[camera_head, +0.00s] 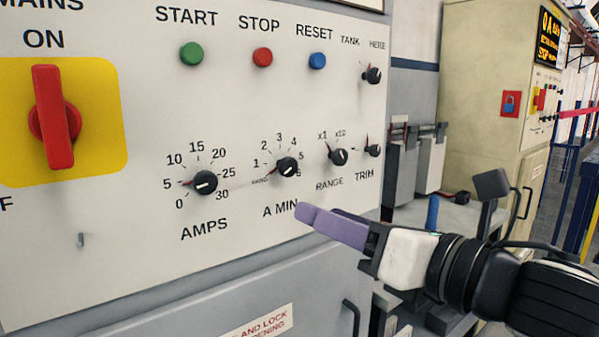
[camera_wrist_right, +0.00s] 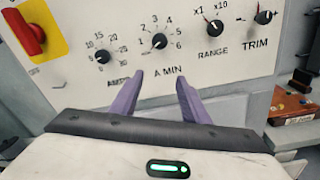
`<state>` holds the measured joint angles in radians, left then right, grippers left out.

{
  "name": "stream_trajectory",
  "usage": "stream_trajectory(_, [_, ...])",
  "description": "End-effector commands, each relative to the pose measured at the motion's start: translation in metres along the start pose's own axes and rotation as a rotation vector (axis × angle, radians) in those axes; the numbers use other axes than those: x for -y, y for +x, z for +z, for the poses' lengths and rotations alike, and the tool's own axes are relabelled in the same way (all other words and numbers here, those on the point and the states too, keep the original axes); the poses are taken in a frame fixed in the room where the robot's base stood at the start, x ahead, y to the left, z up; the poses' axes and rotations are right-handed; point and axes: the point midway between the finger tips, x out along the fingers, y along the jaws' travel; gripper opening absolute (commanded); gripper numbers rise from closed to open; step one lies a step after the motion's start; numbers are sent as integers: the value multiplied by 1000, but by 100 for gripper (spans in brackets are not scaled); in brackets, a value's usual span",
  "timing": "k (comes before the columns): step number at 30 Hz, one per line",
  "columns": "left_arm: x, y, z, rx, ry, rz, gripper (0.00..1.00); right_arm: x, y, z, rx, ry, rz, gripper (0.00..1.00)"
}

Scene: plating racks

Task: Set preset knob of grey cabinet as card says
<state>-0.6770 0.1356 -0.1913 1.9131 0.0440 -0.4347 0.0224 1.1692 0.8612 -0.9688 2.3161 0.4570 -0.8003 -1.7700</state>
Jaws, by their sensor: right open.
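The grey cabinet's pale panel (camera_head: 120,235) fills the left and middle of the head view. No knob is labelled preset; the A MIN knob (camera_head: 287,167), black with a numbered dial, sits between AMPS and RANGE. Its red mark appears to point left, near 1. It also shows in the right wrist view (camera_wrist_right: 159,41). My right gripper (camera_head: 306,216) has purple fingers, below and right of this knob in the head view. In the wrist view the fingers (camera_wrist_right: 160,78) are apart with nothing between them, clear of the knob. No readable card shows. My left gripper is out of view.
The AMPS knob (camera_head: 205,182), RANGE knob (camera_head: 338,156) and TRIM knob (camera_head: 374,151) flank A MIN. Green, red and blue buttons (camera_head: 262,57) are above. A red mains switch (camera_head: 52,115) protrudes at left. A door handle (camera_head: 351,317) is below. Another cabinet (camera_head: 480,80) stands at right.

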Motion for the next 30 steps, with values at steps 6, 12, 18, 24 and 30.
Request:
stream_trajectory(6, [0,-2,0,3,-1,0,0,-12,-21,40,35,-330,-34,42])
stream_trajectory(12, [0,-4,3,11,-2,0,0,-14,-15,48,39,-392,-41,42])
stream_trajectory(18, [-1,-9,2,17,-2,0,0,-13,20,49,37,-386,-39,42])
stream_trajectory(24, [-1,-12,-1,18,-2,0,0,-12,55,51,38,-388,-40,42])
stream_trajectory(30, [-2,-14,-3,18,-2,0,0,-10,75,52,39,-388,-42,42])
